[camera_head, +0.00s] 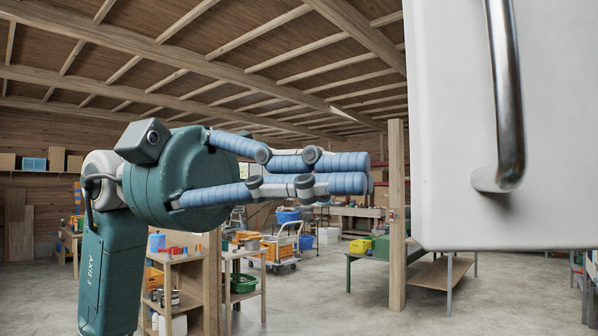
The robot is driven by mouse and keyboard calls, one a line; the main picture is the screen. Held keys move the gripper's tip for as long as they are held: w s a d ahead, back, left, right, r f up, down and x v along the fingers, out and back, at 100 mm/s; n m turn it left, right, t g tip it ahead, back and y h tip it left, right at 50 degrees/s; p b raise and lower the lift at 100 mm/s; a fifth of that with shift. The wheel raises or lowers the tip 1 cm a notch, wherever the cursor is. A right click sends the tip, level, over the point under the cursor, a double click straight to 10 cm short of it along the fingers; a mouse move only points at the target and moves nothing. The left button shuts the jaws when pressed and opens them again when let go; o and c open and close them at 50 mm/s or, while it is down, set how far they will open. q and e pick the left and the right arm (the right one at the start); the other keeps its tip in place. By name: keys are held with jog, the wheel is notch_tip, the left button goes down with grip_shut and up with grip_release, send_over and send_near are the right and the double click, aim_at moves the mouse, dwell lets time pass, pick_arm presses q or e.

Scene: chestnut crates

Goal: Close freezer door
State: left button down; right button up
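The white freezer door (455,130) fills the upper right of the head view, and its top and right side run out of the picture. A curved metal handle (508,95) is fixed to its face. I cannot see the freezer body, so how far open the door is does not show. My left gripper (366,172) is left of the door and points right. Its blue ribbed fingers lie together with nothing between them. In the picture its fingertips are apart from the door's left edge. My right gripper is out of view.
A wooden post (397,220) stands behind, between my fingertips and the door. Wooden shelving (185,275) with bins is at lower left. A white cart (287,245) and a green-topped table (372,250) stand farther back. The concrete floor (335,300) is bare at lower middle.

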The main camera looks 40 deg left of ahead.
pick_arm(q)
jog(key=d+p, duration=0.1)
jog(key=d, duration=0.5)
jog(key=w+a, duration=0.1)
jog(key=w, duration=0.1)
jog(key=w+a, duration=0.1)
jog(key=w, duration=0.1)
jog(key=shift+a+p, duration=0.35)
jog(key=shift+a, duration=0.05)
jog(key=shift+d, duration=0.1)
jog(key=shift+w, duration=0.1)
